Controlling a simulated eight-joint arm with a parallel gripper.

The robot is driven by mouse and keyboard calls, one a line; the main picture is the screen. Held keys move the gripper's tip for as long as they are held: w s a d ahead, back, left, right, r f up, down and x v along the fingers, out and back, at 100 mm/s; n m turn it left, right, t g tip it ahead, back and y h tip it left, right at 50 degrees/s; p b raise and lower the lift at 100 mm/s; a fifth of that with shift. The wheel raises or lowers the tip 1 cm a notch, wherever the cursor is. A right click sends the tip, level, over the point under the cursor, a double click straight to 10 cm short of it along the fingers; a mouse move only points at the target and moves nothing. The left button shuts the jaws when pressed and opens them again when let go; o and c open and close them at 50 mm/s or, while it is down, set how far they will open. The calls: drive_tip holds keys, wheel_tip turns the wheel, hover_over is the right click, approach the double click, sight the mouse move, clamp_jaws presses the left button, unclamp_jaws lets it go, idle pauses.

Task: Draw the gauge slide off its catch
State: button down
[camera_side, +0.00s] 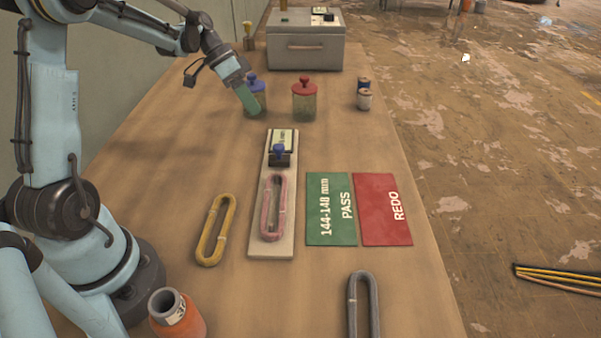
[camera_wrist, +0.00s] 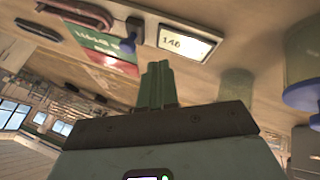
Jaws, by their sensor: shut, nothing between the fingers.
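The gauge is a long pale board (camera_side: 256,240) on the bench. Its slide with a blue knob (camera_side: 278,151) sits near the far end, just below the display plate (camera_side: 283,138). The knob (camera_wrist: 127,46) also shows in the wrist view, beside the display (camera_wrist: 187,41), which seems to read 146. A pink loop (camera_side: 266,206) lies along the board below the slide. My gripper (camera_side: 257,108) has green fingers, shut and empty. It is raised beyond and left of the slide, apart from it, overlapping the blue-lidded jar in the side view. The fingers (camera_wrist: 157,85) are together in the wrist view.
A blue-lidded jar (camera_side: 252,77) and a red-lidded jar (camera_side: 304,103) stand behind the gauge. A yellow loop (camera_side: 204,244) lies left, a grey loop (camera_side: 352,306) in front. A green PASS card (camera_side: 332,235) and red REDO card (camera_side: 384,230) lie right. An orange pot (camera_side: 190,322) stands front left.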

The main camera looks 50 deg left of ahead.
sight(278, 163)
drive_tip(key=x, duration=0.5)
drive_tip(key=shift+f, duration=0.1)
drive_tip(key=d, duration=0.1)
drive_tip(key=s+d, duration=0.1)
drive_tip(key=d, duration=0.1)
drive_tip(key=shift+f, duration=0.15)
drive_tip(key=shift+s+d, duration=0.15)
drive_tip(key=shift+d, duration=0.25)
